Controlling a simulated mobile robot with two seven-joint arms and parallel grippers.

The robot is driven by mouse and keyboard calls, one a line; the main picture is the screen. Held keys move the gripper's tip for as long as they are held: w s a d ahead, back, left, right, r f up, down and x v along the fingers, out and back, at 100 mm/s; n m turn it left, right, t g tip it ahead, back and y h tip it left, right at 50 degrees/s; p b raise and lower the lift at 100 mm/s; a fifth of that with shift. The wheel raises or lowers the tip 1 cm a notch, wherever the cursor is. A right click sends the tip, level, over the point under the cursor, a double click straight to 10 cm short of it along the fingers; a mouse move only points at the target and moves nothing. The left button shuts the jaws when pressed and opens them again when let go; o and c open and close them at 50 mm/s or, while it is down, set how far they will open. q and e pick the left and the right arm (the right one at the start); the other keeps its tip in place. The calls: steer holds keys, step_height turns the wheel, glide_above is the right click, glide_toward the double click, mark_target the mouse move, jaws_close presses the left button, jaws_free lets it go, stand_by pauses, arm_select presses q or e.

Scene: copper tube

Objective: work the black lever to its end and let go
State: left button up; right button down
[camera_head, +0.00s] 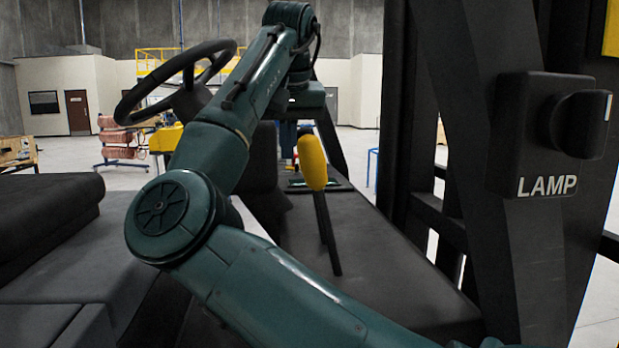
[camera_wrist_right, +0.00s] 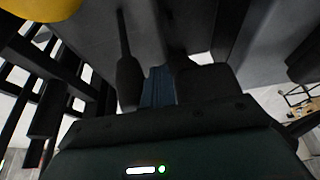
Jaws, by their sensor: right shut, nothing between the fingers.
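A yellow knob (camera_head: 313,162) stands on a dark shaft beside the seat in the head view, and a large yellow shape (camera_wrist_right: 40,9) fills the upper left of the wrist view. In the wrist view a black lever (camera_wrist_right: 130,82) with a thick grip and thin shaft stands just left of my right gripper (camera_wrist_right: 158,88). Its blue-grey fingers are together and empty; whether they touch the lever is unclear. In the head view my right gripper (camera_head: 289,138) hangs beyond the yellow knob and is partly hidden by it. The black lever's grip is hidden there. My left gripper is out of view.
A steering wheel (camera_head: 178,80) stands at the upper left, beyond my right arm. A dark seat (camera_head: 45,215) is at the left. A thick black post with a LAMP switch box (camera_head: 545,135) rises at the right. Black console surfaces surround the levers.

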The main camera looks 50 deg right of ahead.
mark_target(311, 133)
steer(key=shift+s+d, duration=1.3)
steer(key=shift+d, duration=0.2)
arm_select(q)
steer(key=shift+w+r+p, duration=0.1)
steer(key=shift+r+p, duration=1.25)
steer(key=shift+p, duration=0.65)
arm_select(e)
steer(key=w+a, duration=0.5)
steer(key=a, duration=0.2)
steer(key=shift+w, duration=0.4)
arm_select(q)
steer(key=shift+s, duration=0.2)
arm_select(e)
steer(key=shift+d+r, duration=0.1)
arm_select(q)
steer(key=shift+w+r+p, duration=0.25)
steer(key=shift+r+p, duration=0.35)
arm_select(e)
step_height(311, 133, up, 8)
